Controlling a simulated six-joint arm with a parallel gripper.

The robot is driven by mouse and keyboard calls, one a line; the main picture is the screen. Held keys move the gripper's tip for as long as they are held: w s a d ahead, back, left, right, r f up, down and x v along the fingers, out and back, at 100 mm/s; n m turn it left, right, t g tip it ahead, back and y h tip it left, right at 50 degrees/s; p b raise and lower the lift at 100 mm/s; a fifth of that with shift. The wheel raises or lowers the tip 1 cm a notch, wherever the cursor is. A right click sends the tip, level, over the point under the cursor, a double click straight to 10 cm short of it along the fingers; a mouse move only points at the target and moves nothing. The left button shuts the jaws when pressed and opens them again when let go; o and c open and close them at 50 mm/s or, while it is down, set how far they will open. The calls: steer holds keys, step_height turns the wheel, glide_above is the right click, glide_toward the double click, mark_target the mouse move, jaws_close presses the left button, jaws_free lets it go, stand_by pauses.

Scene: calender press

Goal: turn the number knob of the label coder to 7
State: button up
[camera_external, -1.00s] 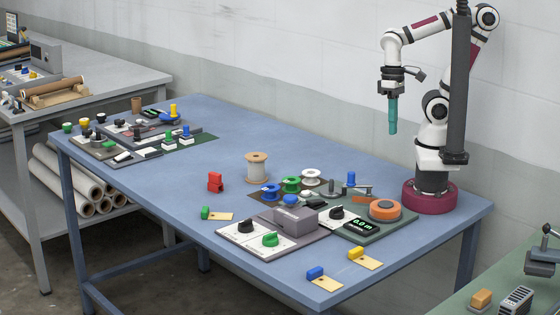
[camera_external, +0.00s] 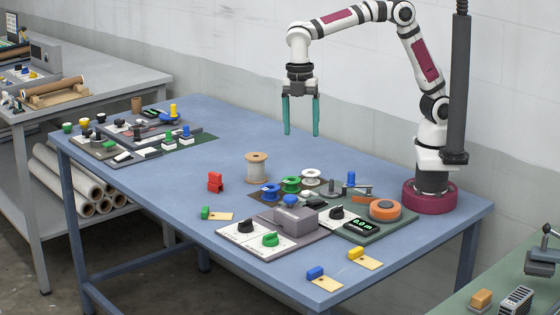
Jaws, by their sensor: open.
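A grey device with a white dial plate (camera_external: 232,231) stands near the front edge of the blue table and looks like the label coder. It carries a black knob (camera_external: 247,226) and a green knob (camera_external: 270,239), with a grey raised box (camera_external: 294,219) behind them. The dial marks are too small to read, and I cannot tell which knob is the number knob. My gripper (camera_external: 301,132) is open and empty, with its teal fingers pointing down, high above the table and well away from the knobs.
Beside the device stands a green-based unit with another black knob (camera_external: 337,213), a display (camera_external: 361,226) and an orange disc (camera_external: 384,209). Several spools, a red block (camera_external: 215,182) and tagged blocks (camera_external: 315,273) lie around. The table's middle left is clear.

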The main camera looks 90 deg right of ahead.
mark_target(270, 234)
steer(key=w+a+f+n, duration=0.3)
steer(key=a+f+n, duration=0.1)
steer(key=a+n, duration=0.2)
steer(key=w+a+f+n, duration=0.4)
steer(key=a+n, duration=0.1)
steer(key=a, duration=0.1)
steer(key=shift+h, duration=0.3)
step_height(270, 234, down, 15)
steer(key=shift+f, duration=0.1)
jaws_close()
